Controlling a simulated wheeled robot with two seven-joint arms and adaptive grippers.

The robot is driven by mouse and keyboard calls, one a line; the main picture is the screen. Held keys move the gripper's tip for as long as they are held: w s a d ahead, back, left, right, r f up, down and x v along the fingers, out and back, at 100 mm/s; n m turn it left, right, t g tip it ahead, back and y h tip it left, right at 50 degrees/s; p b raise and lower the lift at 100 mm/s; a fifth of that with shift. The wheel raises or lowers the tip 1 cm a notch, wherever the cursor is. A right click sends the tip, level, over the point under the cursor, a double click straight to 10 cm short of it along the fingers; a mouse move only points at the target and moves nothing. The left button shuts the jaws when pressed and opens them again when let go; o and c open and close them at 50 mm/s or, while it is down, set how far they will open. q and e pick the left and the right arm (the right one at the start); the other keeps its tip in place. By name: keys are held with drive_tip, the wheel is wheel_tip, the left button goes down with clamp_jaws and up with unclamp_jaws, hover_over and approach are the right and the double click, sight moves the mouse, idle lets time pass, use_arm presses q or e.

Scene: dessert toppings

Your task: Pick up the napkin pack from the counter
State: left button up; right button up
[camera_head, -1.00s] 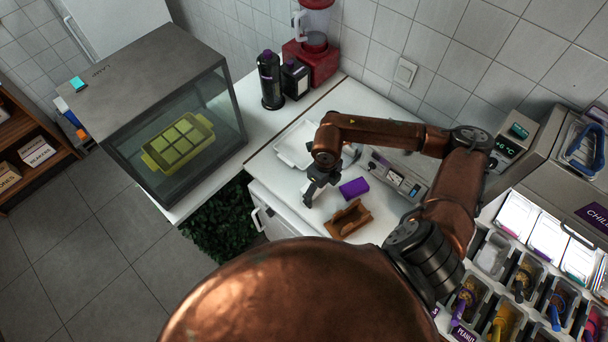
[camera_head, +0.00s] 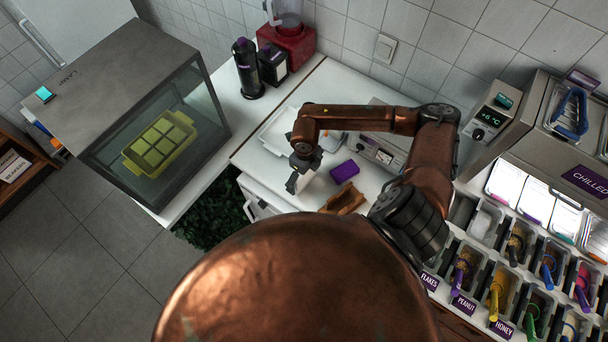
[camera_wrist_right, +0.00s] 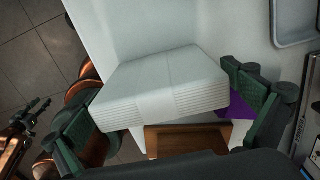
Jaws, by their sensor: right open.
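The napkin pack (camera_wrist_right: 165,85) is a white, layered block that lies on the white counter in the right wrist view. My right gripper (camera_wrist_right: 168,118) is open, with one dark green finger on each side of the pack; I cannot tell whether either finger touches it. In the head view the right gripper (camera_head: 293,184) points down near the counter's front edge, and the pack is mostly hidden or blends into the white top there. A dark gripper on a copper arm, apparently my left (camera_wrist_right: 32,112), shows at the left of the wrist view; its opening is unclear.
A purple block (camera_head: 345,171) and a brown wooden holder (camera_head: 344,199) lie just right of the gripper. A white tray (camera_head: 272,136) is behind it. A glass case (camera_head: 185,110) stands left, and topping bins (camera_head: 497,290) are at the right.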

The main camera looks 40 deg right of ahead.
drive_tip(key=shift+f, duration=1.2)
drive_tip(key=shift+c, duration=1.4)
drive_tip(key=c, duration=0.5)
use_arm(q)
drive_tip(key=shift+w+r, duration=0.15)
drive_tip(key=shift+r, duration=0.05)
use_arm(e)
drive_tip(key=c, duration=0.3)
